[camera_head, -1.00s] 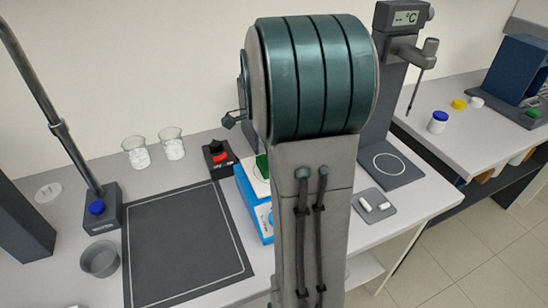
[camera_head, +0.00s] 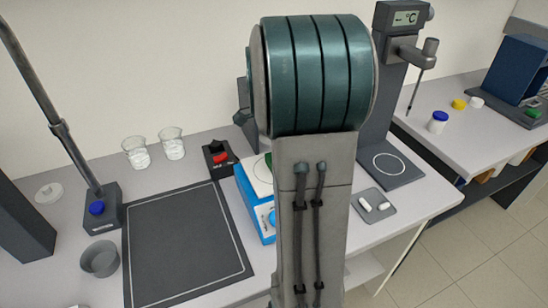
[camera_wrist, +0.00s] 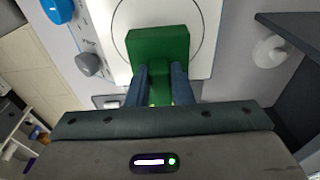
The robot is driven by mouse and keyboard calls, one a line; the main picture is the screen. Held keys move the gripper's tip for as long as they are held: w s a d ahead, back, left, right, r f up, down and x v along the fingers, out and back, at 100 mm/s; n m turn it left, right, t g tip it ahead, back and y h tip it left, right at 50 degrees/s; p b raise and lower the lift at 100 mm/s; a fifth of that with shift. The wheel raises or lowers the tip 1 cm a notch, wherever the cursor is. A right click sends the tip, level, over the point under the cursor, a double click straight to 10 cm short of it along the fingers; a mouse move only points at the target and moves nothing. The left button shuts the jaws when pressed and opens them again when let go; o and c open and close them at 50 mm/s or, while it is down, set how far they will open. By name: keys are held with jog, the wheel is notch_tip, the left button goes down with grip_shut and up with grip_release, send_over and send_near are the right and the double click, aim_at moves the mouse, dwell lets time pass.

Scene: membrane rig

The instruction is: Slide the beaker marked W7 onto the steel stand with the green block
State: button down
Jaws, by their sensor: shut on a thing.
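My gripper (camera_wrist: 160,76) is shut on a green block (camera_wrist: 158,44). The wrist view shows it held between the two blue-grey fingers, over the white plate of a blue stirrer. Two glass beakers with white contents, a left one (camera_head: 136,153) and a right one (camera_head: 172,145), stand at the back left. I cannot read W7 on either. A pale, round thing (camera_wrist: 269,51) beside the plate is too unclear to name. I cannot pick out the steel stand.
The blue stirrer (camera_head: 244,199) is partly behind my arm. A black box with a red switch (camera_head: 218,157) stands left of it. A dark mat (camera_head: 185,245) lies clear at front left. A tall dark thermometer stand (camera_head: 378,120) and a small grey tray (camera_head: 385,207) are right.

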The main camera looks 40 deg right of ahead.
jog(key=shift+d, duration=0.1)
jog(key=shift+s+d, duration=0.2)
jog(key=shift+d, duration=0.55)
jog(key=shift+s+d, duration=0.15)
jog(key=shift+d, duration=0.6)
jog(key=shift+w+a, duration=0.2)
jog(key=shift+a, duration=0.7)
jog(key=shift+w+a, duration=0.2)
jog(key=shift+a, duration=0.65)
jog(key=shift+r, duration=0.15)
notch_tip(320, 180, up, 11)
jog(key=p, duration=0.7)
jog(key=shift+p, duration=0.35)
jog(key=shift+s, duration=0.1)
